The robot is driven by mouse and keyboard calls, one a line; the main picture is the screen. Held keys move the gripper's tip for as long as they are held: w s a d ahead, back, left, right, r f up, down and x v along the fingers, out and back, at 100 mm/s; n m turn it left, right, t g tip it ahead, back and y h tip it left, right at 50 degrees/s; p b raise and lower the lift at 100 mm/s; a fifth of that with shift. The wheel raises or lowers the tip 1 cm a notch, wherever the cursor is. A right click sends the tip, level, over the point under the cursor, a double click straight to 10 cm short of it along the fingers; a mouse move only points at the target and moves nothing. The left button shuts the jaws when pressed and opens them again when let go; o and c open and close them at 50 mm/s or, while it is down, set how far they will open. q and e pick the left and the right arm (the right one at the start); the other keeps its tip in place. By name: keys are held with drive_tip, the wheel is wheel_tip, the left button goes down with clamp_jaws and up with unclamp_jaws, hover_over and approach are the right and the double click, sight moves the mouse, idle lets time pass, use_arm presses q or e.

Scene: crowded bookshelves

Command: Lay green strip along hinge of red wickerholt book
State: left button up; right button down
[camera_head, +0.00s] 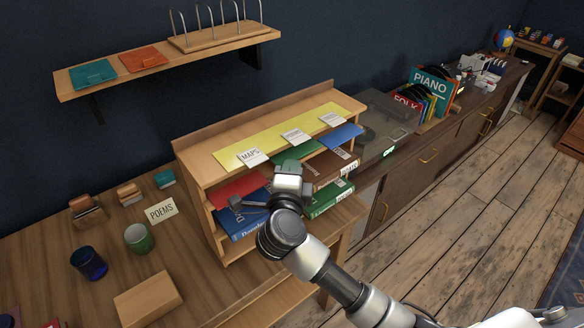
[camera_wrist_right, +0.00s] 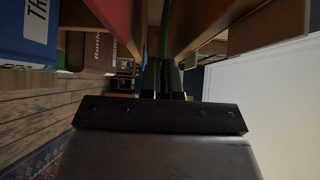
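My right gripper (camera_head: 287,180) is at the open front of the wooden shelf unit, beside its upper middle compartment. In the right wrist view its dark fingers (camera_wrist_right: 164,80) are close together on a thin green piece (camera_wrist_right: 165,28) seen edge-on. I cannot tell how far this piece extends. A red book (camera_head: 238,189) lies in the upper left compartment, left of the gripper; its title and hinge are not readable. A flat green book (camera_head: 298,149) lies in the upper middle compartment, partly hidden by the gripper. My left gripper is not in view.
A blue book (camera_head: 245,222) lies below the red one. A brown book (camera_head: 330,168) and another green book (camera_head: 330,197) fill the right side. The unit's top holds label cards on a yellow strip (camera_head: 280,134). Cups and a wooden block (camera_head: 148,299) stand at the left.

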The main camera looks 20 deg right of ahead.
drive_tip(key=shift+f, duration=0.1)
drive_tip(key=s+a+r+p, duration=0.2)
drive_tip(key=s+a+p, duration=0.1)
drive_tip(key=s, duration=0.3)
drive_tip(key=s+a+r+p, duration=0.3)
drive_tip(key=s+p, duration=0.1)
drive_tip(key=s, duration=0.2)
drive_tip(key=shift+s, duration=0.35)
drive_tip(key=s+d+f+n+y+b, duration=0.2)
drive_tip(key=d+f+y+b, duration=0.1)
drive_tip(key=f+b, duration=0.4)
drive_tip(key=s+d+f+n+t+y+b, duration=0.1)
drive_tip(key=s+d+f+n+y+b, duration=0.1)
drive_tip(key=f+b, duration=0.5)
drive_tip(key=d+f+n+y, duration=0.1)
drive_tip(key=d+f+y, duration=0.1)
drive_tip(key=d, duration=0.1)
drive_tip(key=shift+d+f+t+y, duration=0.3)
drive_tip(key=shift+d+f, duration=0.05)
drive_tip(key=shift+d, duration=0.05)
